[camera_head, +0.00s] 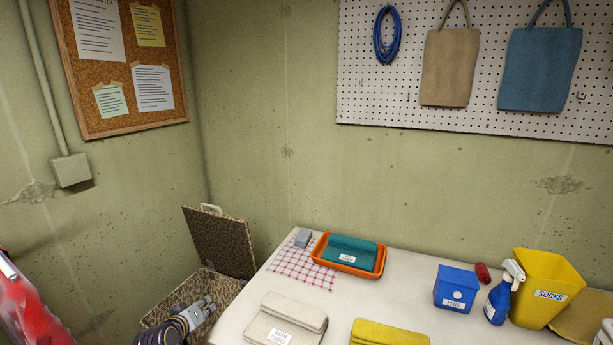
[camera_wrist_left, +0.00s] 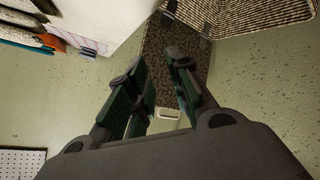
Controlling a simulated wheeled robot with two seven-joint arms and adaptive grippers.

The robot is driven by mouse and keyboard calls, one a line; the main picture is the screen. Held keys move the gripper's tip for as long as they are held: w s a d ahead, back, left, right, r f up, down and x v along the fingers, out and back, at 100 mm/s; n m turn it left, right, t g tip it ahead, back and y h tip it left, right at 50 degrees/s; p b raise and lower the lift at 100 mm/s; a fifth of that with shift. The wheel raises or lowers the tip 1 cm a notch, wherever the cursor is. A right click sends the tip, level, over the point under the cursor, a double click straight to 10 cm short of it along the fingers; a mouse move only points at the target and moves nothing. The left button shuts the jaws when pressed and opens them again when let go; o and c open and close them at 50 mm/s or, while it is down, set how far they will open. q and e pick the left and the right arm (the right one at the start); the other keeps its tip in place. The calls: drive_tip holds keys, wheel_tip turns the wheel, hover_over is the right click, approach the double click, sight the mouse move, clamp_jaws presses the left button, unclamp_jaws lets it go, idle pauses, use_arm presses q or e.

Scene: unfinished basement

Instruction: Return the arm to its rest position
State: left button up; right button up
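My left gripper (camera_head: 207,309) is low at the left in the head view, in front of the table's left edge and over the open woven basket (camera_head: 192,288). In the left wrist view, the fingers of my left gripper (camera_wrist_left: 155,68) stand apart with nothing between them. Behind them is the basket's dark speckled lid (camera_wrist_left: 188,38). In the head view the lid (camera_head: 220,243) stands raised against the wall. My right arm and gripper are in neither view.
The white table (camera_head: 380,305) holds an orange tray (camera_head: 318,249) with a teal folded item (camera_head: 352,249), beige (camera_head: 285,318) and yellow (camera_head: 385,333) folded items, a blue box (camera_head: 455,287), a blue spray bottle (camera_head: 498,300) and a yellow bin (camera_head: 548,275). A red object (camera_head: 25,300) is at far left.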

use_arm(q)
drive_tip(key=s+d+f+m+g, duration=0.1)
drive_tip(key=s+d+m+g, duration=0.2)
drive_tip(key=s, duration=0.8)
drive_tip(key=s+d+f+m+g, duration=0.1)
drive_tip(key=s+d+m+g, duration=0.15)
drive_tip(key=s, duration=0.75)
drive_tip(key=s+d+f+m+g, duration=0.2)
drive_tip(key=s+d+m+g, duration=0.15)
drive_tip(key=s, duration=0.75)
wheel_tip(320, 180, down, 33)
drive_tip(key=s, duration=0.3)
drive_tip(key=s+a+f+g, duration=0.1)
drive_tip(key=s+a+f, duration=0.2)
drive_tip(key=s+f, duration=0.6)
drive_tip(key=s+a+f+y, duration=0.1)
drive_tip(key=s+a+f, duration=0.2)
drive_tip(key=s+f, duration=0.7)
drive_tip(key=shift+s+a+f+g, duration=0.2)
drive_tip(key=shift+s+a+g, duration=0.15)
drive_tip(key=shift+s, duration=0.6)
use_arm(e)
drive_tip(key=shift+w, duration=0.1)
